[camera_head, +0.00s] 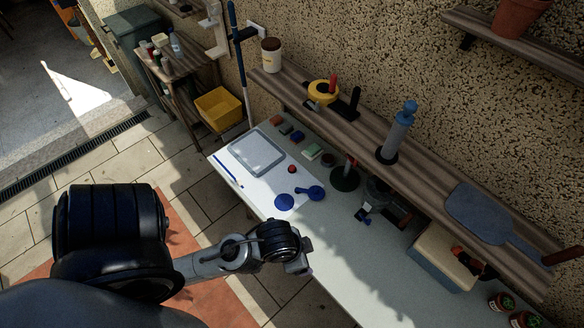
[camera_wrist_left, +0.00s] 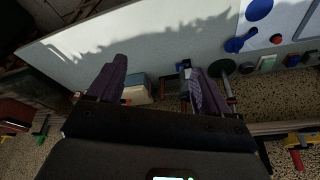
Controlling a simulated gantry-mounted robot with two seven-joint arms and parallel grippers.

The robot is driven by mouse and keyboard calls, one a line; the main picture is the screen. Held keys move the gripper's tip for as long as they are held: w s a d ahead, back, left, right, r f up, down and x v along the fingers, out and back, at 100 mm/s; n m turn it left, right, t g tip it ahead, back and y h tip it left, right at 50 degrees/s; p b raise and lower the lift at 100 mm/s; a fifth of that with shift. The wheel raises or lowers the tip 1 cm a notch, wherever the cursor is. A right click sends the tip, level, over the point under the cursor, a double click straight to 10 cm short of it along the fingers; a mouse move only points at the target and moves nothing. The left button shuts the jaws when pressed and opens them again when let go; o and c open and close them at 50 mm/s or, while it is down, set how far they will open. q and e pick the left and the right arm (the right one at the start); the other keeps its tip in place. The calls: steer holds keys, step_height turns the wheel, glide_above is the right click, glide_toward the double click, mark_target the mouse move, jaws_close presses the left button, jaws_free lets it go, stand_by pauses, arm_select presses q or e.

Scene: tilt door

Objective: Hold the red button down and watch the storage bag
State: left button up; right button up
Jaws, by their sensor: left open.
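A small round red thing, which looks like the red button (camera_head: 292,169), sits on the white sheet on the bench. It also shows near the right edge in the left wrist view (camera_wrist_left: 276,39). A flat, pale, grey-bordered rectangle (camera_head: 257,152) lies on the sheet to its left; it may be the storage bag, but I cannot tell surely. My left gripper (camera_head: 300,266) is near the bench's front edge, well apart from the button. In the left wrist view its two purple fingers (camera_wrist_left: 157,78) are spread with nothing between them. My right gripper is not in view.
A blue disc (camera_head: 284,202) and a blue paddle-shaped thing (camera_head: 310,193) lie in front of the button. Small blocks and a dark round stand (camera_head: 345,178) are behind. A wooden shelf (camera_head: 350,129) overhangs the bench's back. The bench's front middle (camera_head: 365,255) is clear.

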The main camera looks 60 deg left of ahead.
arm_select(q)
jaws_close()
stand_by(1.5)
